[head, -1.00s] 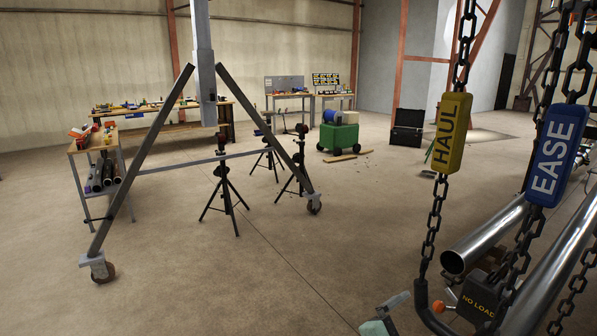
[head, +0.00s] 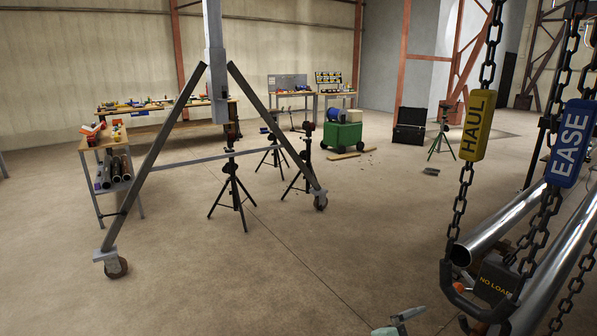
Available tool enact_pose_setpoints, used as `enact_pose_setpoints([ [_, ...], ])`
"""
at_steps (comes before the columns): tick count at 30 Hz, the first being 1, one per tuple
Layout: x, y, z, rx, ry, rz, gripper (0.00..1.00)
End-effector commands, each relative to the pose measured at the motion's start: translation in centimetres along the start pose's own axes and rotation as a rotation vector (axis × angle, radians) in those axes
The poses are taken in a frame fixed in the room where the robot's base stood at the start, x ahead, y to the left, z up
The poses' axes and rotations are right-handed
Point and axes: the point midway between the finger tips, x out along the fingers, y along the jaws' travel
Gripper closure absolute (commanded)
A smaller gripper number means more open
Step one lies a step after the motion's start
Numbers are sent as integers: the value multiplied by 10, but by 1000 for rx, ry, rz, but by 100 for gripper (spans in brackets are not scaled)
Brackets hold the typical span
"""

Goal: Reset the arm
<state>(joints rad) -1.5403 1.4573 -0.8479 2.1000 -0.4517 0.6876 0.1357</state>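My gripper and arm cannot be made out in the head view. A small pale teal and grey piece (head: 398,325) is cut off by the bottom edge, and I cannot tell what it is. At the right hang chains with a yellow HAUL tag (head: 478,125) and a blue EASE tag (head: 571,143). A dark block marked NO LOAD (head: 496,281) sits low beside a dark hook (head: 460,297). Shiny steel pipes (head: 500,226) lie behind the chains.
A wheeled A-frame gantry (head: 150,167) stands at left, with black pipe stands (head: 236,190) beneath it. A shelf cart (head: 108,160), workbenches, a green wheeled box (head: 341,136), a black case (head: 411,126) and a green tripod (head: 441,135) stand farther back.

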Motion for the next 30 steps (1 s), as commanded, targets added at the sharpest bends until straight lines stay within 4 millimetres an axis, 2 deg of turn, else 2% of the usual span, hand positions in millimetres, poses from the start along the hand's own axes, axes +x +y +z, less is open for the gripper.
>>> enact_pose_setpoints([
  [6, -2, -33, 7, 4, 26, -194, 0],
  [11, -14, -61, 15, 15, 62, -388, 0],
  [15, -42, -83, 27, 42, 122, -621, 0],
  [18, -70, -89, 38, 68, 180, -785, 0],
  [23, -113, -80, 60, 128, 290, -1005, 0],
  [30, -164, -41, 106, 254, 482, -1226, 0],
])
